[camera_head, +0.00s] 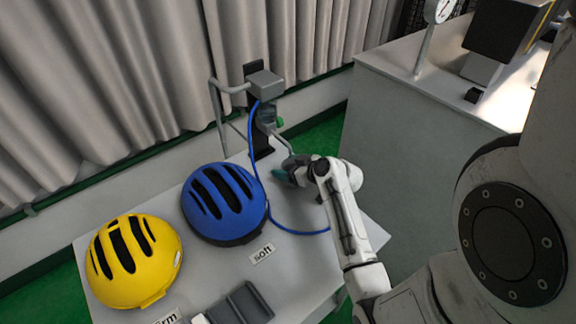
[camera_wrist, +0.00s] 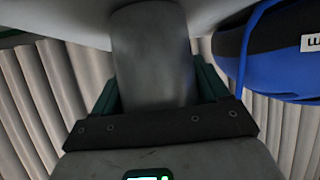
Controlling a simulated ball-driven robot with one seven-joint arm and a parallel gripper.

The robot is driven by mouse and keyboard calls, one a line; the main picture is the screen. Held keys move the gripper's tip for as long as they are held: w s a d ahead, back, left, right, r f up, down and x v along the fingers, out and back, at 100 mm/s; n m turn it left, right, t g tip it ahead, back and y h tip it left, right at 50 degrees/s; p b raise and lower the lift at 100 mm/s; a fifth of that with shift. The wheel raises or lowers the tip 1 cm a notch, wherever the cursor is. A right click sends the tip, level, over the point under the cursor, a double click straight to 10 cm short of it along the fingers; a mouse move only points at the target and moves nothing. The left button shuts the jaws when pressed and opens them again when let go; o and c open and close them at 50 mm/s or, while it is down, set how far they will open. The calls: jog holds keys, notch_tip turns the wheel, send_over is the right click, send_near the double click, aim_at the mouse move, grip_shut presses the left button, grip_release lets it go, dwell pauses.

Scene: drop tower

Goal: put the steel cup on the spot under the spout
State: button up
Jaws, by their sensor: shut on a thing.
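My gripper (camera_head: 288,172), with dark green fingers, is low over the table just below the end of the thin grey spout (camera_head: 282,140). In the wrist view, the fingers stand on both sides of a smooth grey cylinder, the steel cup (camera_wrist: 152,55), and are shut on it. In the head view the cup is hidden by my gripper and wrist. The spot under the spout cannot be made out. I cannot tell whether the cup touches the table.
A blue helmet (camera_head: 224,203) and a yellow helmet (camera_head: 133,260) lie left of my gripper. A blue hose (camera_head: 256,150) loops from the tap body (camera_head: 265,84) around to the table behind my arm. A dark tray (camera_head: 240,305) sits at the front. A grey cabinet (camera_head: 400,130) stands right.

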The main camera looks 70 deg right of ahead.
jog(key=shift+f, duration=0.1)
jog(key=o, duration=1.2)
jog(key=shift+c, duration=0.2)
jog(key=shift+r, duration=0.25)
jog(key=b+v, duration=0.1)
jog(key=v, duration=0.6)
jog(key=shift+s, duration=0.25)
